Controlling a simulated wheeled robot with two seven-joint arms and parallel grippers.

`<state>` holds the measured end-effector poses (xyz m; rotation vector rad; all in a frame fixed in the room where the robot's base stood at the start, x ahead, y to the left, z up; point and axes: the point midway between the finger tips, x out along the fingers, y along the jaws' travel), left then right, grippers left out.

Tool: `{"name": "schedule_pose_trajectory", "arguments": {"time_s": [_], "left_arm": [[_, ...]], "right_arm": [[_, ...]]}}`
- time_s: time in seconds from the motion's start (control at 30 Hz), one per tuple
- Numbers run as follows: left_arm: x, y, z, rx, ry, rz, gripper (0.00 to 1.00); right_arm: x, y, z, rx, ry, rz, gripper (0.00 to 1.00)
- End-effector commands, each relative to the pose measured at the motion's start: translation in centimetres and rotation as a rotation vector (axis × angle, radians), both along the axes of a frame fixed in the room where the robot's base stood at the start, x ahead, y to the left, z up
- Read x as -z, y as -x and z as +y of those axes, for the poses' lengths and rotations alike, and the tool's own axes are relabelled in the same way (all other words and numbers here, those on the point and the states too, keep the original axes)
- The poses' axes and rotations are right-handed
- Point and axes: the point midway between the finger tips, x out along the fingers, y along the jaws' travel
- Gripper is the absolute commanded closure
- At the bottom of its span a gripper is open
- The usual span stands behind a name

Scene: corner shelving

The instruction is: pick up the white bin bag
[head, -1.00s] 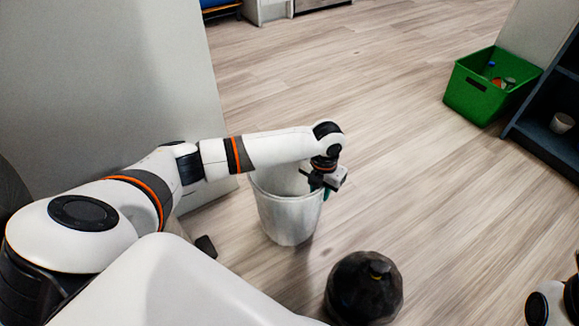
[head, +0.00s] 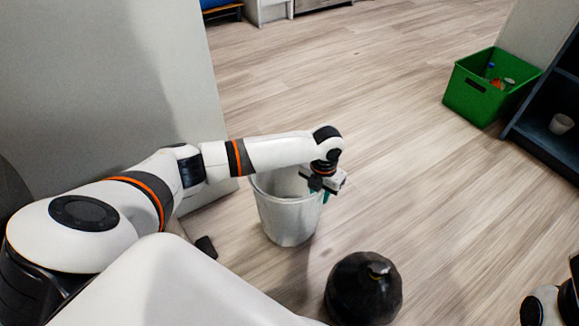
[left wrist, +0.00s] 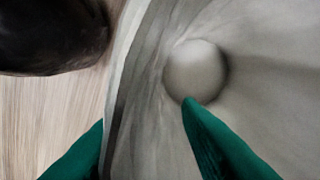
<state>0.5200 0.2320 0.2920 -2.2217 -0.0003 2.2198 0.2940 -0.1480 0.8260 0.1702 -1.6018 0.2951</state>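A white bin (head: 287,218) stands upright on the floor, left of the middle in the head view. I cannot make out a separate white bin bag there. In the left wrist view a pale grey, creased surface (left wrist: 140,130) with a folded edge fills the middle and right, with a round pale lump (left wrist: 196,72) on it; I cannot tell whether this is the bag or the bin. My left gripper (head: 323,194) is at the bin's right rim. Its teal fingers (left wrist: 145,135) are apart, one on each side of the edge. My right gripper is not visible.
A black tied bag (head: 362,290) lies on the floor just in front of the bin. A green crate (head: 473,98) with small items stands at the upper right, beside a dark shelf (head: 545,135) holding a white cup (head: 561,124). The floor between is clear.

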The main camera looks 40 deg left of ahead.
Motion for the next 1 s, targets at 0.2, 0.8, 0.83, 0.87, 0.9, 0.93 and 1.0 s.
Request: {"name": "schedule_pose_trajectory", "arguments": {"time_s": [0.2,0.8,0.83,0.87,0.9,0.93,1.0], "left_arm": [[0.02,0.01,0.0,0.0,0.0,0.0,0.92],[0.07,0.05,-0.25,0.002,0.008,0.0,1.0],[0.07,0.05,-0.26,0.002,0.008,0.0,1.0],[0.06,0.05,-0.27,0.002,0.008,0.0,1.0],[0.03,0.04,-0.27,0.002,0.008,0.0,1.0],[0.0,0.04,-0.26,0.002,0.008,0.0,1.0],[-0.16,0.04,-0.21,0.002,0.008,0.001,1.0]], "right_arm": [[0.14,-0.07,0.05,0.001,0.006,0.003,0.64],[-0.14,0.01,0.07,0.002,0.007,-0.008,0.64],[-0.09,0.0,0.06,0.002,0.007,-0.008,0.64],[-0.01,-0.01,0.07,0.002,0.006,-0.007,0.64],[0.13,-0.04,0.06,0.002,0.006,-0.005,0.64],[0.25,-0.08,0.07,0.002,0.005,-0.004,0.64],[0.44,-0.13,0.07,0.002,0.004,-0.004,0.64]]}}
